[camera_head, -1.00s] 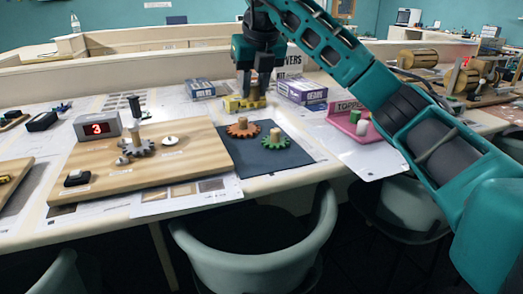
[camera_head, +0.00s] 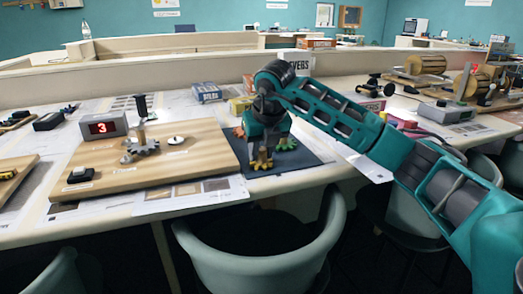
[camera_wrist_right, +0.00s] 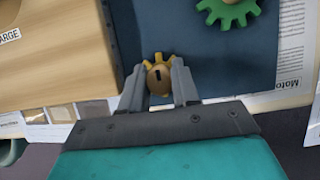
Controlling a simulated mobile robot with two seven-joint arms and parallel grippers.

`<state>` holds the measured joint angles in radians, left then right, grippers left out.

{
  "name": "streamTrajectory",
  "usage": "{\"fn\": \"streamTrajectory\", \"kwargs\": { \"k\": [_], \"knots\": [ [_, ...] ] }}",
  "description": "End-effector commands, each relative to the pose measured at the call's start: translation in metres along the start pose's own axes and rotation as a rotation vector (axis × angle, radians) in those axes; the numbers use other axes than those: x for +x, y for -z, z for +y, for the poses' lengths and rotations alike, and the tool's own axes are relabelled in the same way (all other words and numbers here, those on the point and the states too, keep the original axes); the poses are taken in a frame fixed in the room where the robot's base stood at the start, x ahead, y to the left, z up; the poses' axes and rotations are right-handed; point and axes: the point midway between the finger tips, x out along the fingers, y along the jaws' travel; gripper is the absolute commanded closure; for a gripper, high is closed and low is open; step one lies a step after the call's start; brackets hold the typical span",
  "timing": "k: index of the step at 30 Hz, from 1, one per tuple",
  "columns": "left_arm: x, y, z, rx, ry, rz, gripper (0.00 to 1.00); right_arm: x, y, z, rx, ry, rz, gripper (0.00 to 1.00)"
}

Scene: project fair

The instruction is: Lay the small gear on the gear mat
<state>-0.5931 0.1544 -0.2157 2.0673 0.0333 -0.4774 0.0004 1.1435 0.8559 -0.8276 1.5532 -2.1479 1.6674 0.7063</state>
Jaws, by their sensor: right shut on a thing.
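The small gear (camera_wrist_right: 147,76) is yellow with a tan hub (camera_wrist_right: 160,80). My right gripper (camera_wrist_right: 158,84) is shut on its hub, one finger on each side. In the head view the gear (camera_head: 262,165) is low over the front left part of the dark blue gear mat (camera_head: 308,158). I cannot tell whether it touches the mat. The mat (camera_wrist_right: 205,60) also fills the middle of the wrist view. A green gear (camera_wrist_right: 229,10) lies on the mat farther back to the right. An orange gear (camera_head: 238,131) is mostly hidden behind my gripper. My left gripper is not in view.
Chairs (camera_head: 262,245) stand at the table's front edge.

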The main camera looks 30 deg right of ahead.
Motion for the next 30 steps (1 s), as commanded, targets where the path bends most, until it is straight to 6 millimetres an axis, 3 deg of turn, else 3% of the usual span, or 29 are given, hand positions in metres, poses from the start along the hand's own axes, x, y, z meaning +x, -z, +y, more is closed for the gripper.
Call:
{"fn": "streamTrajectory", "kwargs": {
  "k": [8, 9, 16, 25, 30],
  "knots": [
    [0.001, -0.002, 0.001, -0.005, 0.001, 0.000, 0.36, 0.002, 0.001, 0.000, 0.000, 0.000, -0.001, 1.00],
    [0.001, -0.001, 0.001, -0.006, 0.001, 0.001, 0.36, 0.002, 0.001, 0.000, 0.001, 0.000, -0.001, 0.68],
    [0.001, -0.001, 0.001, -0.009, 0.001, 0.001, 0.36, 0.002, 0.001, 0.000, 0.001, 0.000, -0.001, 0.46],
    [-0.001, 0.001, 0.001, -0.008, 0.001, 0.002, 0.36, -0.002, -0.001, 0.000, 0.001, 0.000, -0.001, 0.44],
    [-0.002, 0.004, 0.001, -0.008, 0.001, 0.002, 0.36, -0.023, -0.003, 0.000, 0.001, -0.001, -0.005, 0.44]
  ]
}}
